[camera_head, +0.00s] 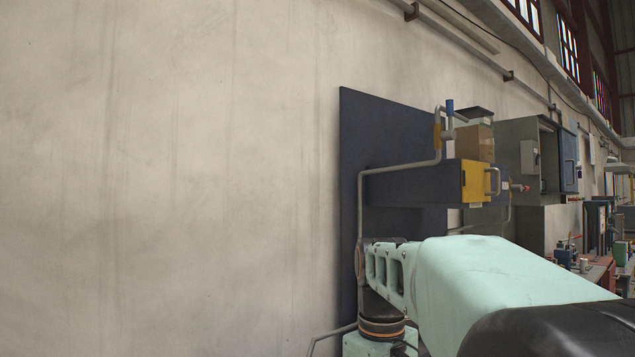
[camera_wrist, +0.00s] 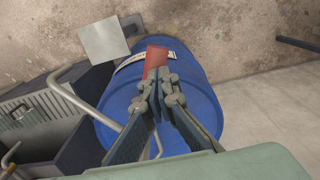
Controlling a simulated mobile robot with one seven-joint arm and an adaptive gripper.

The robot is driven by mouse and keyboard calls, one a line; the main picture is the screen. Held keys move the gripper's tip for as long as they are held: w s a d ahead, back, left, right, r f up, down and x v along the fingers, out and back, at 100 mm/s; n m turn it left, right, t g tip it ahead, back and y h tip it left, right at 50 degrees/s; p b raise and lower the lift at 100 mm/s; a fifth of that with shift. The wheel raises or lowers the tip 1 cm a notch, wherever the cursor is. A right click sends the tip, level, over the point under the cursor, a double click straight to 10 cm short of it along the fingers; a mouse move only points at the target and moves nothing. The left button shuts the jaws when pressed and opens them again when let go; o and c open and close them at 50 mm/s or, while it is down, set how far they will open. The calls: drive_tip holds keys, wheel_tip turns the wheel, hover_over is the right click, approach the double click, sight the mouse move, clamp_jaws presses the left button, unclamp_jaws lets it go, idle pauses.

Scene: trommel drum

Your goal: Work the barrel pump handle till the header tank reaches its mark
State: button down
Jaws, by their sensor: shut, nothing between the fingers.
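A blue barrel (camera_wrist: 200,85) stands below my gripper in the wrist view, near a stained wall. My gripper (camera_wrist: 158,84) is shut and empty above the barrel's top. A red piece (camera_wrist: 155,60) shows just beyond the fingertips; I cannot tell whether it is the pump handle or whether the fingers touch it. A pale marked strip (camera_wrist: 134,61) lies behind the red piece. My fingers hide part of the barrel. I cannot make out a header tank or its mark for certain. In the head view my green arm reaches low right; the gripper and barrel are not seen there.
A curved grey pipe (camera_wrist: 72,98) runs beside the barrel, near a grey cabinet (camera_wrist: 50,114). In the head view a dark panel (camera_head: 358,130) carries a yellow-fronted box (camera_head: 474,190) and a grey pipe (camera_head: 400,166) with a blue-tipped fitting. The wall (camera_head: 180,180) at left is bare.

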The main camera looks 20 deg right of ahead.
wheel_tip(320, 180, up, 12)
drive_tip(key=p, duration=1)
drive_tip(key=shift+r, duration=0.25)
drive_tip(key=shift+w+f, duration=0.1)
